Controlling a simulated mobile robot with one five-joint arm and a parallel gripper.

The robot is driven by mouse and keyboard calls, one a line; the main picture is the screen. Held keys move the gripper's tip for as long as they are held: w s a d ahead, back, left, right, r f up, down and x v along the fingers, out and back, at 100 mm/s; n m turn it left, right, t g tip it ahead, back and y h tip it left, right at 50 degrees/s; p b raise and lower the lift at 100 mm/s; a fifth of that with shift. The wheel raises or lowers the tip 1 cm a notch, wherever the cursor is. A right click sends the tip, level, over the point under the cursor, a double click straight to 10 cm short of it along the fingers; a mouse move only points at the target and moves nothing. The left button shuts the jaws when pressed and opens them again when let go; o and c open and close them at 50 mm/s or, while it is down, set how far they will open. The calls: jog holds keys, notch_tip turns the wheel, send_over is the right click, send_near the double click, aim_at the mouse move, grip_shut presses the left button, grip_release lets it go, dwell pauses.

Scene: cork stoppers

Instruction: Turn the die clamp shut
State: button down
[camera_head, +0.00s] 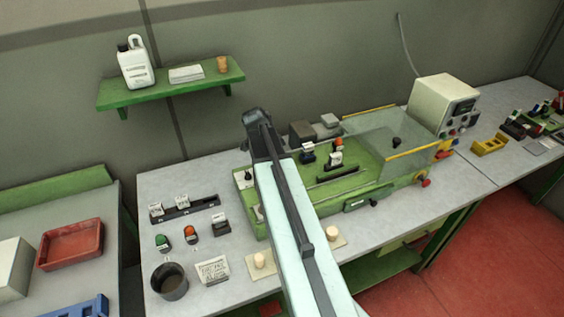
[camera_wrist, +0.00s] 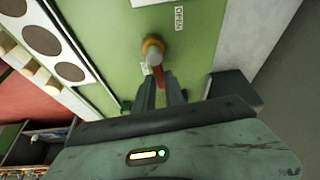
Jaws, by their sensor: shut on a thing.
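The die clamp shows in the wrist view as a round grey-topped knob with an orange ring (camera_wrist: 153,47) on a green plate (camera_wrist: 112,25). A short red handle (camera_wrist: 158,77) extends from it toward my gripper (camera_wrist: 160,88). The two dark fingers are shut on the red handle, one on each side. A white label reading OPEN (camera_wrist: 179,17) lies beyond the clamp, and the handle points away from it. A second small pale label beside the handle is mostly covered. In the head view my arm hides the clamp and my fingers.
The green machine (camera_head: 350,184) has a clear guard (camera_head: 385,135) and a control box (camera_head: 443,103). A dark cup (camera_head: 169,282), a white sign (camera_head: 213,270) and several small blocks stand on the left of the bench. A shelf (camera_head: 170,88) hangs above.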

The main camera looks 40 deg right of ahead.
jog(key=shift+s+m, duration=0.25)
jog(key=shift+m, duration=0.35)
jog(key=c, duration=1.4)
grip_release()
jog(key=p+v, duration=0.7)
jog(key=v, duration=0.1)
jog(key=shift+w+d, duration=0.1)
jog(key=shift+w, duration=0.05)
jog(key=shift+f, duration=0.1)
